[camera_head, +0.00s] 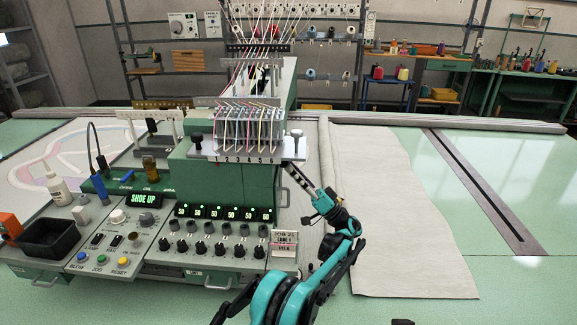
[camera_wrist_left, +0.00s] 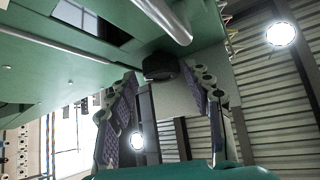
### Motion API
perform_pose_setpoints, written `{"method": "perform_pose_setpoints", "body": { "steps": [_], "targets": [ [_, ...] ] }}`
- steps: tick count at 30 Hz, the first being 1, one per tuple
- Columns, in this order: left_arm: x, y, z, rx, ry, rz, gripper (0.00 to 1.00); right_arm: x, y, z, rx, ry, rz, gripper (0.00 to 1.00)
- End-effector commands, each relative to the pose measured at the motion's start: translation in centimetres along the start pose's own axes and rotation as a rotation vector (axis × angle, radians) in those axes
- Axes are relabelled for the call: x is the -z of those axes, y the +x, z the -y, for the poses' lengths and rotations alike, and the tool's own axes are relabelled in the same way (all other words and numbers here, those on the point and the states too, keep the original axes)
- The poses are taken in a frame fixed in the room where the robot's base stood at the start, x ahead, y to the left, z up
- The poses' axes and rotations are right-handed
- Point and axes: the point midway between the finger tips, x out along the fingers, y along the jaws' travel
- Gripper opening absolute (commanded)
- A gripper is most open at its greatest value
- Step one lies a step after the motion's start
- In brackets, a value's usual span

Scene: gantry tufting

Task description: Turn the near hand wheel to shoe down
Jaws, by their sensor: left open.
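The tufting head (camera_head: 247,133) is green with a grey needle block on its front. The display (camera_head: 143,199) reads SHOE UP. My left gripper (camera_head: 291,170) is at the head's lower right corner, pointing up and left. In the left wrist view the open left gripper (camera_wrist_left: 160,76) has its two padded fingers apart. A dark round knob (camera_wrist_left: 160,66), which looks like the near hand wheel, shows between and beyond the fingertips. I see no clear contact with it. In the head view I cannot clearly make this wheel out. My right gripper is not in view.
The console (camera_head: 217,257) with several black knobs stands in front of the head. A black bin (camera_head: 50,238) and a white bottle (camera_head: 55,185) are on its left. Pale cloth (camera_head: 400,220) lies right of my arm.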

Motion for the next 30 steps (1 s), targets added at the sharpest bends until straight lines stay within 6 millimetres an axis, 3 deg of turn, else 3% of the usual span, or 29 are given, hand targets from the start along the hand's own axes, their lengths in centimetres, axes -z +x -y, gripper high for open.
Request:
{"method": "perform_pose_setpoints", "body": {
  "steps": [3, 15, 21, 30],
  "targets": [
    [0.3, -3.0, 0.1, -0.003, -0.004, -0.002, 0.51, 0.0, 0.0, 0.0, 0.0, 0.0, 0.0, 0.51],
    [5.4, -10.0, 3.4, -0.002, -0.003, -0.001, 0.51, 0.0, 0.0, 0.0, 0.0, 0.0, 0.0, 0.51],
    [6.4, -11.3, 4.1, -0.001, -0.001, 0.0, 0.51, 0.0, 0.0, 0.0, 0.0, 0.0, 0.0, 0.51],
    [6.5, -11.5, 4.2, 0.0, -0.001, 0.0, 0.51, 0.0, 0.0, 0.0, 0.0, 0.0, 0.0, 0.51]
  ]
}}
